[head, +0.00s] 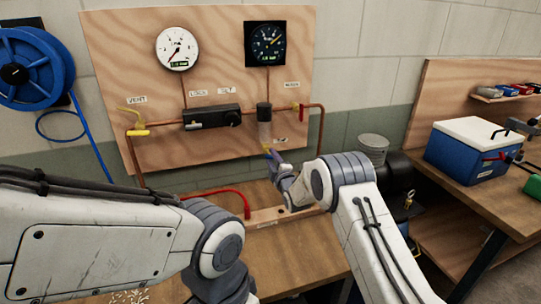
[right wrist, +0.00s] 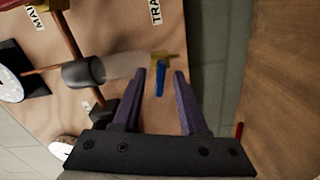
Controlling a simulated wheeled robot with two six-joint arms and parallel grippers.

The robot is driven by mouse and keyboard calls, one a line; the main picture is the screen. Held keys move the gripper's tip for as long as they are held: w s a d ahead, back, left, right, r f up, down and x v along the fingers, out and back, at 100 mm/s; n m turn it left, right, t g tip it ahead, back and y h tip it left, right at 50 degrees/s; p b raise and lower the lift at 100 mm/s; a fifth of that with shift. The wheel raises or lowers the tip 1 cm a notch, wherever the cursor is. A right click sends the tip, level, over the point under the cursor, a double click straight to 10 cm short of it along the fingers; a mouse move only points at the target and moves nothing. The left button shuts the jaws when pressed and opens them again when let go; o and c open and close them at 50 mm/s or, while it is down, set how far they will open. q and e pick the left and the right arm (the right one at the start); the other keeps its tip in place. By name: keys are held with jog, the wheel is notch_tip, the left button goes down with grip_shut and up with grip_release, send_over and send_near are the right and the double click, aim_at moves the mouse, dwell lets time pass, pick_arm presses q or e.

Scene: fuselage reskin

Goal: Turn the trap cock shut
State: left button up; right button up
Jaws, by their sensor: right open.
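The trap cock is a small brass body (right wrist: 168,56) with a blue lever (right wrist: 160,80), at the lower end of a clear bowl (head: 265,132) on the wooden panel. In the head view the cock is small and partly covered by my right gripper (head: 272,155). In the right wrist view, my right gripper (right wrist: 160,74) is open, with its two purple fingers on either side of the blue lever. Neither finger visibly touches it, and the depth is hard to tell. My left arm shows in the head view, but its gripper is out of sight.
The wooden panel (head: 110,60) carries two gauges, a black regulator block (head: 212,117), copper pipes, a yellow vent valve (head: 137,132) and a red valve handle (head: 299,108). A red hose (head: 247,205) lies on the bench below. A blue cooler (head: 470,150) stands on the right bench.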

jog(key=shift+x, duration=0.8)
grip_shut()
